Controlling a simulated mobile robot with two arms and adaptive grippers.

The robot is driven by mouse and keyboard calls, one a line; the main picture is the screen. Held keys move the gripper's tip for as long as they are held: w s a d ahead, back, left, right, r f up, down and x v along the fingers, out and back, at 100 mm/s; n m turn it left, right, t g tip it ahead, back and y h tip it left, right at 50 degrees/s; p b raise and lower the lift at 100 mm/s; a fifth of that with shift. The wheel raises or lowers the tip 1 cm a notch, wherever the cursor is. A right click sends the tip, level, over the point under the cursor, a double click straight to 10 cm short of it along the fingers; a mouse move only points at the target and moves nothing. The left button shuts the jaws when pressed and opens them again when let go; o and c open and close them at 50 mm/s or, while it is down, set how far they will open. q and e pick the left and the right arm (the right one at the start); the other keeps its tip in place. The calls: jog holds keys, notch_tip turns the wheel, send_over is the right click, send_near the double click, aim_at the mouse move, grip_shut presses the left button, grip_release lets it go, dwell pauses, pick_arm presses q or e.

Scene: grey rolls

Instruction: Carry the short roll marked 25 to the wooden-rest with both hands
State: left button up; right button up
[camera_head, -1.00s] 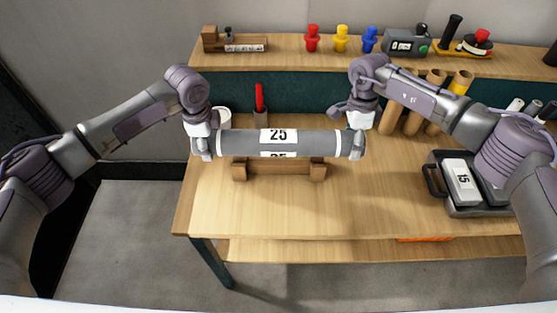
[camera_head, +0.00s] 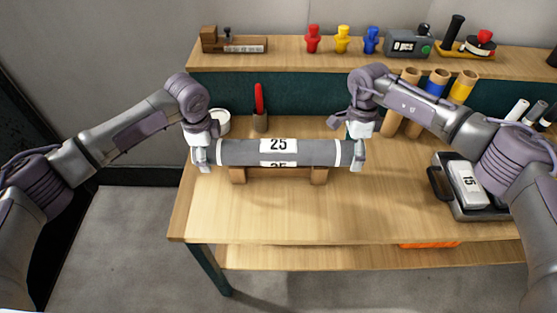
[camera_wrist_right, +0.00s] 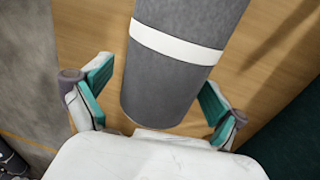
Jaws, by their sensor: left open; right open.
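The grey roll marked 25 (camera_head: 310,151) lies level across the wooden-rest (camera_head: 277,175), which shows beneath it on the table. It appears to sit in the rest, though the contact is hidden behind the roll. My left gripper (camera_head: 204,155) is open at the roll's left end. My right gripper (camera_head: 358,155) is open at the roll's right end. In the right wrist view the roll's end with its white band (camera_wrist_right: 177,42) lies between the spread teal finger pads of my right gripper (camera_wrist_right: 158,98), with gaps on both sides.
Behind are a white cup (camera_head: 221,121), a red-handled tool in a holder (camera_head: 260,100) and upright tubes (camera_head: 409,92). The table front (camera_head: 300,217) is clear.

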pick_arm(q)
jog(key=r, duration=0.3)
jog(key=s+r, duration=0.1)
jog(key=r, duration=0.7)
jog(key=shift+s+r, duration=0.1)
jog(key=shift+s, duration=0.1)
jog(key=shift+r, duration=0.2)
pick_arm(e)
jog(key=shift+r, duration=0.1)
jog(key=r, duration=0.4)
jog(key=w+r, duration=0.1)
jog(key=r, duration=0.6)
jog(key=shift+w+r, duration=0.25)
jog(key=shift+r, duration=0.15)
pick_arm(q)
jog(key=shift+s, duration=0.15)
pick_arm(e)
jog(key=shift+f, duration=0.1)
